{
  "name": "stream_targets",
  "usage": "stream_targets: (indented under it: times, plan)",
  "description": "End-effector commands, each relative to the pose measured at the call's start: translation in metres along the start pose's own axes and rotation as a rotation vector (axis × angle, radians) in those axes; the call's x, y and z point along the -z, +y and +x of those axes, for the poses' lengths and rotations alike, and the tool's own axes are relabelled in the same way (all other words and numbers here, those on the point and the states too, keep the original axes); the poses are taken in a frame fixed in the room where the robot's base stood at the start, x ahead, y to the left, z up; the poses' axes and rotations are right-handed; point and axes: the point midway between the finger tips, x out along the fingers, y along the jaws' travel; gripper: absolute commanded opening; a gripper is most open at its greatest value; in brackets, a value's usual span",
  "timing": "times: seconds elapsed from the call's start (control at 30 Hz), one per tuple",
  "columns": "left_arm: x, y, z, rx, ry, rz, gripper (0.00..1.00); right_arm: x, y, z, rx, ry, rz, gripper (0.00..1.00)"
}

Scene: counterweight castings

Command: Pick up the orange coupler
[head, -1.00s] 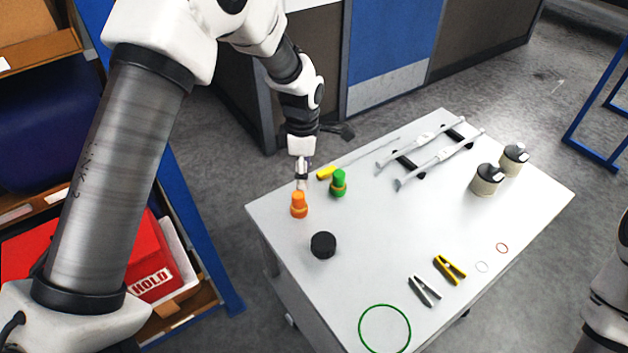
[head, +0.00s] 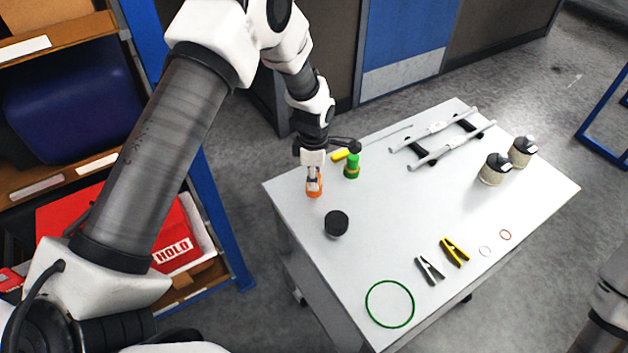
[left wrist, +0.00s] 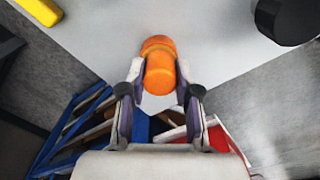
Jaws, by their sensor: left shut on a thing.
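The orange coupler (head: 314,190) stands near the left edge of the white table (head: 390,225). It also shows in the left wrist view (left wrist: 160,72), between the two fingers. My left gripper (head: 314,182) has come down over the coupler from above and is shut on it; its fingers hide part of the coupler in the head view. In the left wrist view the left gripper (left wrist: 160,98) has one finger on each side of the coupler. I cannot tell whether the coupler is clear of the table. My right gripper is not in view.
A green coupler (head: 352,167) and a yellow piece (head: 345,154) stand close to the right of my left gripper. A black round piece (head: 336,223) is in front.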

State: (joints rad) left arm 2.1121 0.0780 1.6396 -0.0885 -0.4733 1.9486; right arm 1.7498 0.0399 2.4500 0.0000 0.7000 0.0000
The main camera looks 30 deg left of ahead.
Motion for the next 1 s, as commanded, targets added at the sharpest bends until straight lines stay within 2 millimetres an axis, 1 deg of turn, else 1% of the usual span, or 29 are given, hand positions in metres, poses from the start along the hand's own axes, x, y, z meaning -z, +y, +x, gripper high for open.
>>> stream_targets:
  times: [0.17, 0.33, 0.47, 0.57, 0.67, 0.77, 0.9, 1.0]
  plan:
    - [0.0, 0.0, 0.002, 0.0, 0.0, 0.0, 0.0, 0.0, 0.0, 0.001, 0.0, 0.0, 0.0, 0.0]
    - [0.0, 0.0, -0.004, -0.001, -0.001, 0.0, 0.0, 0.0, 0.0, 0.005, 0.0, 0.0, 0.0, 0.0]
    - [0.0, 0.0, -0.018, -0.003, -0.001, 0.0, 0.0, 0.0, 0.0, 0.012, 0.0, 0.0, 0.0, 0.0]
    - [0.0, 0.001, -0.033, -0.004, -0.002, 0.0, 0.0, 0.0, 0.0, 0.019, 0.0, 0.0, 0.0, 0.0]
    - [-0.02, -0.006, -0.032, -0.002, 0.002, 0.003, 0.0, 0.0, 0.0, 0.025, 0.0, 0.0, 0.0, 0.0]
    - [-0.044, -0.014, -0.034, -0.004, 0.003, 0.005, 0.0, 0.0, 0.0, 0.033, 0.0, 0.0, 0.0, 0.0]
    - [-0.088, -0.03, -0.037, -0.005, 0.004, 0.007, 0.0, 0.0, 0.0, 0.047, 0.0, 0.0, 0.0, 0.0]
    - [-0.117, -0.039, -0.042, -0.005, 0.002, 0.005, 0.0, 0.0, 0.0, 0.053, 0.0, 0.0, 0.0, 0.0]
